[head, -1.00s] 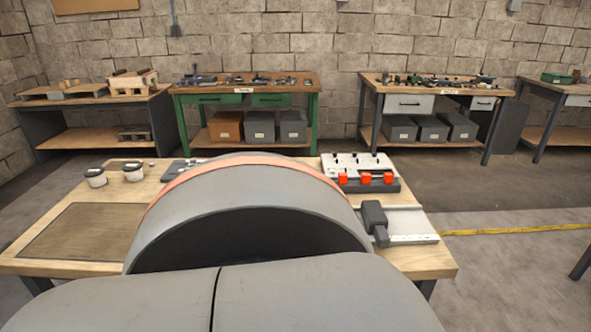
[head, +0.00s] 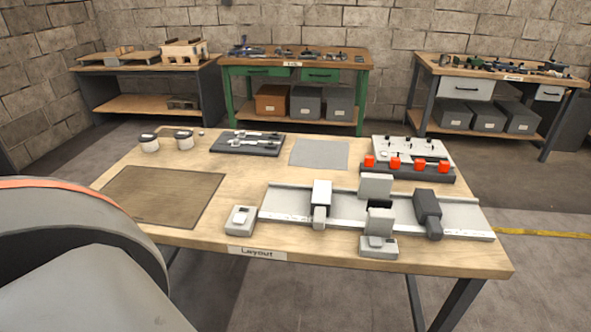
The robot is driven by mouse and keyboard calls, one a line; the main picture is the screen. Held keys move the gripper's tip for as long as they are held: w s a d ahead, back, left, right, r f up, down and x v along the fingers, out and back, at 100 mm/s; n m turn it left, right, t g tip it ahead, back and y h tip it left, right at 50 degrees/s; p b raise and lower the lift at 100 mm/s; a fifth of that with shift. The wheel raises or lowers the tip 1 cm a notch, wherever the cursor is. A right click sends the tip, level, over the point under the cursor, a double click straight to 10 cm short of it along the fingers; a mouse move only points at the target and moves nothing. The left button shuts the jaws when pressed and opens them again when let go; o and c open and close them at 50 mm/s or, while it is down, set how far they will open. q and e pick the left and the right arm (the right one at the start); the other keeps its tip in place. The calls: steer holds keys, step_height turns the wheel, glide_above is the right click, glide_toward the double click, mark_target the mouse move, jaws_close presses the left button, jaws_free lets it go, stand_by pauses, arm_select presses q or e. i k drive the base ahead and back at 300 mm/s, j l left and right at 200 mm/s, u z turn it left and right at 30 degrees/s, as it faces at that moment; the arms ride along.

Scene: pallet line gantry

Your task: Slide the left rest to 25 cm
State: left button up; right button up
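A pale rail (head: 272,202) with a white scale strip along its front edge lies on the right half of the wooden table. On it, the left rest appears to be the white-topped block (head: 321,193) with a grey front part, left of the rail's middle. A dark grey block (head: 427,205) of similar shape sits on the right part of the rail. Scale numbers are too small to read. Neither gripper shows. A large grey link of mine with an orange band fills the lower left.
A grey device (head: 241,220) stands left of the rail, another (head: 378,247) in front of it. Behind are a rack with red blocks (head: 432,166), a grey mat (head: 319,154) and a dark tray (head: 229,149).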

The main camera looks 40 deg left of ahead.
mark_target(320, 201)
steer(key=u, duration=1.05)
